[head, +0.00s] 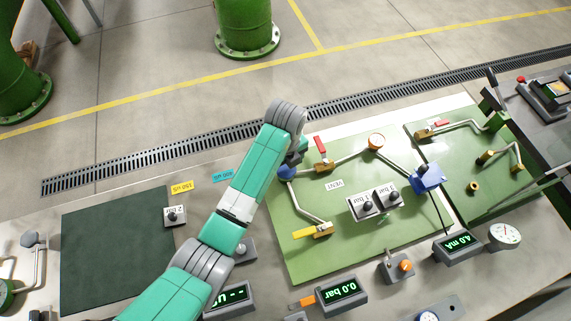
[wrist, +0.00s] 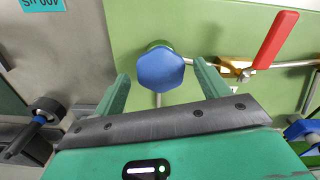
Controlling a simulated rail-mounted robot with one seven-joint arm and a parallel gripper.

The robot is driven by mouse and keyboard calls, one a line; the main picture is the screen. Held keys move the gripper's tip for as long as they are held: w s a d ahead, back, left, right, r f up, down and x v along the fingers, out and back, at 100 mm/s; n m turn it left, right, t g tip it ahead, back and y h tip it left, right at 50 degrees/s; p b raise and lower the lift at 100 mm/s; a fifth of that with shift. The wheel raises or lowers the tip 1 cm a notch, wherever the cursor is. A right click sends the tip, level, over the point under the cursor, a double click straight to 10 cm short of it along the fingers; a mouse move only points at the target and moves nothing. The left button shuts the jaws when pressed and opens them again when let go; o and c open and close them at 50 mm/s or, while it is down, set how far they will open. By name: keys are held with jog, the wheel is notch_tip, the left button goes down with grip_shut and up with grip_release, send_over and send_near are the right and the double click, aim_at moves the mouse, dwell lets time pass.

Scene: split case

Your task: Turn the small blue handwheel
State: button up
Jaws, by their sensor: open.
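The small blue handwheel (wrist: 160,69) sits on a green round base on the green panel, at the end of a thin pipe. It lies just ahead of my gripper (wrist: 158,82), between the lines of the two fingers and apart from both. My gripper is open and empty. In the head view the blue handwheel (head: 287,173) shows at the panel's upper left, partly hidden by my arm's end. My gripper's fingers are mostly hidden there.
A red-handled brass valve (wrist: 270,45) stands right of the handwheel, close to my right finger. It also shows in the head view (head: 321,150). A yellow-handled valve (head: 318,231), grey switch box (head: 374,202) and blue device (head: 428,178) are on the green panel (head: 300,265).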

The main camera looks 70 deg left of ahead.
jog(key=shift+f, duration=0.2)
jog(key=c, duration=1)
jog(key=shift+r, duration=0.1)
jog(key=shift+r+n+p, duration=0.1)
jog(key=shift+n+p, duration=0.2)
jog(key=shift+p, duration=0.05)
